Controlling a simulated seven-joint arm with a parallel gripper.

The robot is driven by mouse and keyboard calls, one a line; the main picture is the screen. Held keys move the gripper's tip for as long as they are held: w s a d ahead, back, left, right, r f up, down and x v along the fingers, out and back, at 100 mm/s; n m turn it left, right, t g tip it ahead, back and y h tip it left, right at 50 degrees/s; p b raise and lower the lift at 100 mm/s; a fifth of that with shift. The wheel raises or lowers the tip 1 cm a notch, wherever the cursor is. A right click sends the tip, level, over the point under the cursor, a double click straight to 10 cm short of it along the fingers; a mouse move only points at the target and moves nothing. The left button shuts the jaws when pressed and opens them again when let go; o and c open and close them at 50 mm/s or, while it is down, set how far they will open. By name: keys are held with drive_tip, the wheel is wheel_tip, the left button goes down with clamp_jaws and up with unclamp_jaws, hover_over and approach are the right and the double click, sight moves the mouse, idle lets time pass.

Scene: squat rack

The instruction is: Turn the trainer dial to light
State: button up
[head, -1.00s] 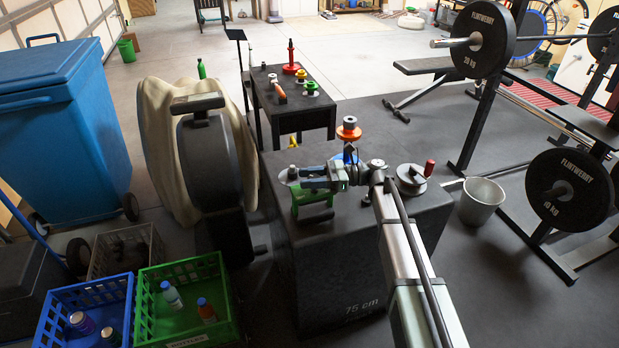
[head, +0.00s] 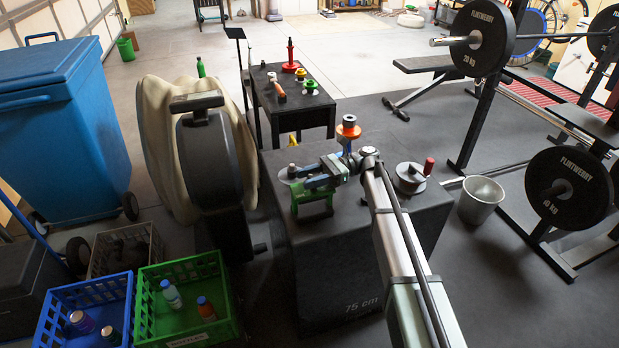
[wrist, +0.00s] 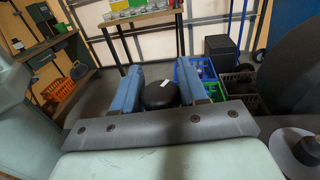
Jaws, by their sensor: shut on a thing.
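The trainer (head: 314,208) is a green-framed device on top of the dark box, partly covered by my gripper (head: 298,182) in the head view. In the wrist view, the dial (wrist: 160,96) is a round black knob with a short white mark on its face. It sits between the two blue fingers of my gripper (wrist: 160,86), which is shut on it. In the head view the dial is hidden or too small to tell from the fingers. I cannot read any setting label.
The dark box (head: 345,270) also bears an orange spool-like piece (head: 348,131) and a grey disc (head: 410,178) with a red handle. A black table (head: 262,112) with small parts stands behind. A blue crate (head: 62,308) and green crate (head: 180,338) stand at front left.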

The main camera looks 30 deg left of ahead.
sight(309, 177)
drive_tip(key=o, duration=1)
wheel_tip(309, 177, up, 10)
idle(0.3)
